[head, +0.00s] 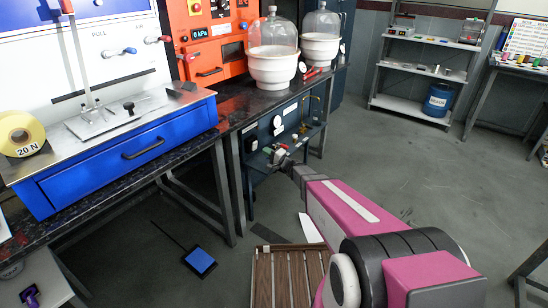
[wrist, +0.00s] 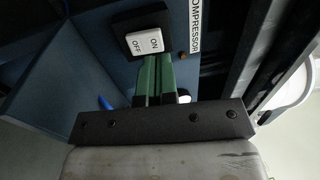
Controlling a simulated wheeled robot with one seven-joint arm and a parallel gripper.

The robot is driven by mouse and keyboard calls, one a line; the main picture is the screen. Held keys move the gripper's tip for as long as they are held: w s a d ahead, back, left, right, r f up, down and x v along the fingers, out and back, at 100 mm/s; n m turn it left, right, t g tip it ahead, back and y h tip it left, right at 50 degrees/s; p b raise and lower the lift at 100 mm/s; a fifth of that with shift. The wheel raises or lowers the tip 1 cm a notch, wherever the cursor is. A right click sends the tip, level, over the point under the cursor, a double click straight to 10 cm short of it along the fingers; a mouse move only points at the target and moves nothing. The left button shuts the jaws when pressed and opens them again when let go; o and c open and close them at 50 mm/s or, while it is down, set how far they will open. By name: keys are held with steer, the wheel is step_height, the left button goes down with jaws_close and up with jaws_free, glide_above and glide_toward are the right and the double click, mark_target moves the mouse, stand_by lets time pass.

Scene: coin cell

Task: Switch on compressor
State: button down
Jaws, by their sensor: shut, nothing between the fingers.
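The compressor switch (wrist: 145,42) is a white rocker marked ON and OFF in a black housing. It shows in the wrist view beside a white label (wrist: 195,22) that reads COMPRESSOR. My gripper (wrist: 156,62) is shut and empty, its green fingers together. The fingertips are right at the rocker's near edge, closer to the ON half; I cannot tell whether they touch it. Which way the rocker is tipped is not clear. In the head view my gripper (head: 278,150) is at the dark blue panel under the bench, with the switch not clearly visible.
Above is the dark bench top (head: 236,108) with glass bell jars (head: 273,50) and an orange unit (head: 212,35). Its steel legs (head: 236,185) stand left of my arm. A wooden slatted pallet (head: 290,275) lies on the floor. The floor to the right is open.

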mark_target(254, 144)
steer(key=x, duration=0.6)
stand_by(0.3)
steer(key=shift+w+a+r+g+h, duration=0.1)
steer(key=shift+a+r+g+h, duration=0.1)
steer(key=shift+g+h, duration=0.1)
steer(key=shift+f, duration=0.1)
steer(key=shift+s+d, duration=0.25)
steer(key=shift+d, duration=0.15)
steer(key=s+d+r, duration=0.2)
steer(key=s+d, duration=0.6)
steer(key=d, duration=0.2)
steer(key=shift+s+r, duration=0.1)
